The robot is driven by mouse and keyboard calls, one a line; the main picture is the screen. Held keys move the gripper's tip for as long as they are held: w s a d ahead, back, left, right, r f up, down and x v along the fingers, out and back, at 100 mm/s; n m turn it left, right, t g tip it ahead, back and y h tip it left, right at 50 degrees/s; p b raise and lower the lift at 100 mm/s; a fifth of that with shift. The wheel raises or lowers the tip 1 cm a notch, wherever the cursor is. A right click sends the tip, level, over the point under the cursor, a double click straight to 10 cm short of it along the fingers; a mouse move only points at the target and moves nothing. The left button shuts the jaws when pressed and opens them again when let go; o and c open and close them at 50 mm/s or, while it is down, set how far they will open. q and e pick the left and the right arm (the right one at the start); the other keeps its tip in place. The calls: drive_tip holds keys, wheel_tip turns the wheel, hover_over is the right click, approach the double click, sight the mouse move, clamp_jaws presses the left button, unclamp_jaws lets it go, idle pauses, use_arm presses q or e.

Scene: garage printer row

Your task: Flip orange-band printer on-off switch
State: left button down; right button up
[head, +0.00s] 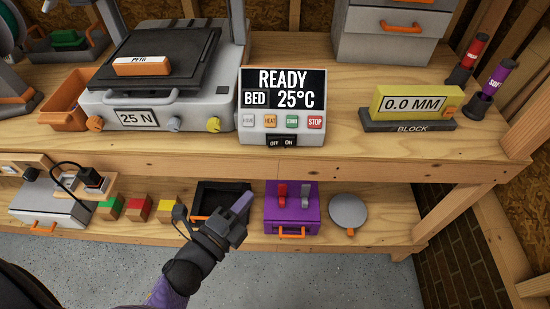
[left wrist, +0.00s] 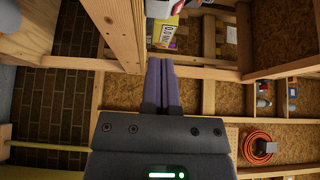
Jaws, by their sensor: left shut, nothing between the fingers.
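A grey printer (head: 150,115) with a black bed stands on the upper bench at the left, marked "25 N". An orange block (head: 142,66) marked "PETG" lies on its bed. Right of it, a control box (head: 281,100) reads "READY BED 25°C". A black rocker switch (head: 282,141) marked OFF and ON is at its lower front; its position is too small to tell. I cannot make out an orange band on the printer. My left gripper (head: 240,203) is shut and empty, below and left of the switch, apart from it. Its fingers show in the left wrist view (left wrist: 163,85). My right gripper is not in view.
A yellow gauge (head: 415,103) reading "0.0 MM" stands on a block at the right. The lower shelf holds a purple box (head: 291,209) with red and grey levers, a black tray (head: 207,192) and a grey disc (head: 348,210). The bench's front edge (head: 330,165) lies above my gripper.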

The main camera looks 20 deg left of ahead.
use_arm(q)
drive_tip(key=b, duration=0.1)
approach(277, 143)
drive_tip(key=w+d, duration=0.3)
drive_tip(key=d, duration=0.1)
drive_tip(key=w, duration=0.1)
drive_tip(key=w+a, duration=0.1)
drive_tip(key=shift+w+a+b, duration=0.15)
drive_tip(key=shift+w+b, duration=0.1)
drive_tip(key=shift+b, duration=0.15)
drive_tip(key=shift+w+a+r, duration=0.1)
drive_tip(key=shift+w+a, duration=0.15)
drive_tip(key=shift+w, duration=0.2)
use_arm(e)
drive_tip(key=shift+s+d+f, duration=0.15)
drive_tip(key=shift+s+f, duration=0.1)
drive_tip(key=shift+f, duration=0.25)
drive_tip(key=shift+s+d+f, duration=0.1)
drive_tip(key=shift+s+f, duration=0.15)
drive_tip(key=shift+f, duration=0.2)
use_arm(q)
drive_tip(key=shift+w+a+m+g+h, duration=0.2)
drive_tip(key=shift+w+m+g+h, duration=0.15)
drive_tip(key=shift+h, duration=0.35)
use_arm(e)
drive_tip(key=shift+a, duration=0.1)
use_arm(q)
drive_tip(key=shift+s, duration=0.15)
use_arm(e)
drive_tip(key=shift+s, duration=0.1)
